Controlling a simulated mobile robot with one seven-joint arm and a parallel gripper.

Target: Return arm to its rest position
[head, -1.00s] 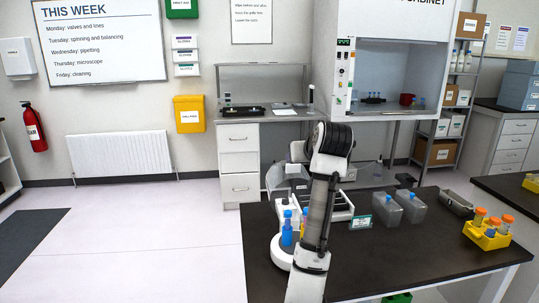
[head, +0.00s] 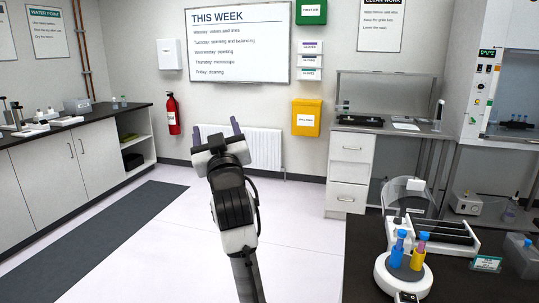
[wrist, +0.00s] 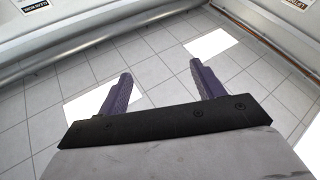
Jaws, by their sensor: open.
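My gripper (head: 217,131) is raised in front of me in the head view, over the open floor and left of the dark table. Its two purple fingers stand apart with nothing between them. In the wrist view my gripper (wrist: 162,85) also shows open and empty, with what looks like a tiled ceiling and bright light panels beyond it. My arm does not touch the table.
The dark table (head: 365,265) at right holds a round white device (head: 403,276) with blue- and yellow-bodied tubes, and a white rack (head: 440,234). A long counter (head: 92,128) stands at left, beside a dark floor mat (head: 100,235). Floor (head: 180,270) around my arm is clear.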

